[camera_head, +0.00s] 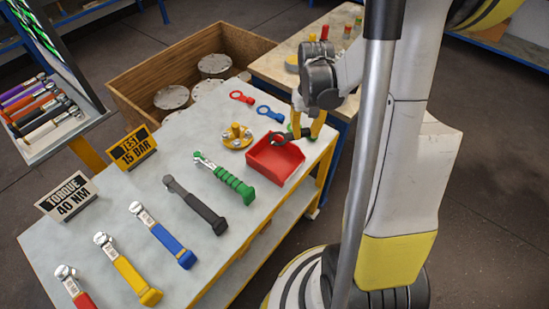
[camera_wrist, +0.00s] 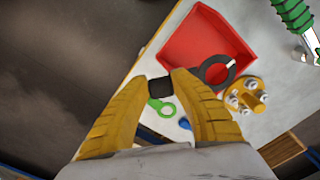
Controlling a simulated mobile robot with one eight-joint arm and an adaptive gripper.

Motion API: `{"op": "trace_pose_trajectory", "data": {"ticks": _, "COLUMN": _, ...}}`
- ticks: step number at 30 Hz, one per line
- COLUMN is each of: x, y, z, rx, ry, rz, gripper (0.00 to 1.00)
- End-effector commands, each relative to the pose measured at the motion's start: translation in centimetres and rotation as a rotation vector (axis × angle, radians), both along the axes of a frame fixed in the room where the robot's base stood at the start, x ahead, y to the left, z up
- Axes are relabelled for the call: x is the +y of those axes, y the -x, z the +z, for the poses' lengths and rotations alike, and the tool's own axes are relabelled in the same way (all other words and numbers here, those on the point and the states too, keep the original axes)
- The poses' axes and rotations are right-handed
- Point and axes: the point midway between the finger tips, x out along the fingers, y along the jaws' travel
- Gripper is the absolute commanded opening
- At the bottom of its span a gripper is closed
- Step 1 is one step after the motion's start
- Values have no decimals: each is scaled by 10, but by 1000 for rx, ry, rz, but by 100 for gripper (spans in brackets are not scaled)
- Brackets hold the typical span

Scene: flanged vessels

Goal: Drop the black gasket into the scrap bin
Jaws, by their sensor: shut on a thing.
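The black gasket is a ring with a tab. Its ring (camera_head: 278,140) hangs above the red scrap bin (camera_head: 288,169) in the head view. My yellow-fingered gripper (camera_head: 301,132) is shut on its tab at the bin's back right. In the wrist view, my gripper (camera_wrist: 162,82) has the dark tab between its fingertips. The gasket's ring (camera_wrist: 230,66) shows beyond the right finger, over the near edge of the bin (camera_wrist: 195,35). The right finger hides the part between tab and ring. The visible part of the bin's inside looks empty.
Red (camera_head: 241,97), blue (camera_head: 268,113) and green (camera_wrist: 163,107) gaskets lie on the table near the bin. A yellow flanged part (camera_head: 237,137) stands left of the bin. Several torque wrenches lie toward the front. A wooden crate (camera_head: 150,60) stands behind.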

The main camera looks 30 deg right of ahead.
Motion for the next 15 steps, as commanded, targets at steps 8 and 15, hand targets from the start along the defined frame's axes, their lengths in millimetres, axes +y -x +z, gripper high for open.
{"op": "trace_pose_trajectory", "data": {"ticks": 8, "x": 0, "y": 0, "z": 0, "rx": 0, "ry": 0, "rz": 0, "gripper": 51}}
{"op": "trace_pose_trajectory", "data": {"ticks": 15, "x": 0, "y": 0, "z": 10, "rx": 0, "ry": 0, "rz": 0, "gripper": 51}}
